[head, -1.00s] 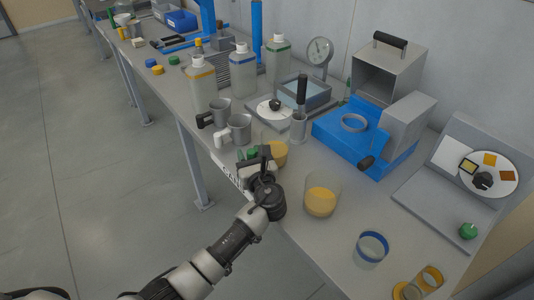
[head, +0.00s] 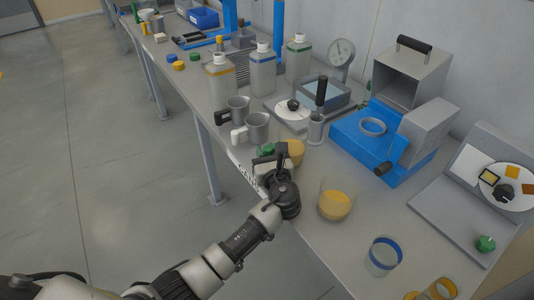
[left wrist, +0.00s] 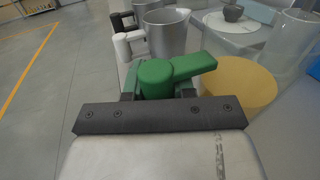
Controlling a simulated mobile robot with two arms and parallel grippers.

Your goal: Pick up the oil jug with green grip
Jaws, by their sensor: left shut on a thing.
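The oil jug's green grip (left wrist: 165,76) shows in the left wrist view, with its arm reaching right toward a round yellow oil surface (left wrist: 238,84). In the head view the green grip (head: 266,150) and the yellow of the jug (head: 294,151) show at the bench's front edge. My left gripper (head: 268,160) is shut on the green grip; its dark jaw bar (left wrist: 160,115) hides the lower part. I cannot tell whether the jug is off the bench. My right gripper is not in view.
Metal jugs with a white grip (head: 257,127) and a black grip (head: 238,108) stand just behind. A clear beaker of yellow liquid (head: 335,200) stands to the right. A blue machine (head: 350,130) and several bottles stand farther back. The floor at left is clear.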

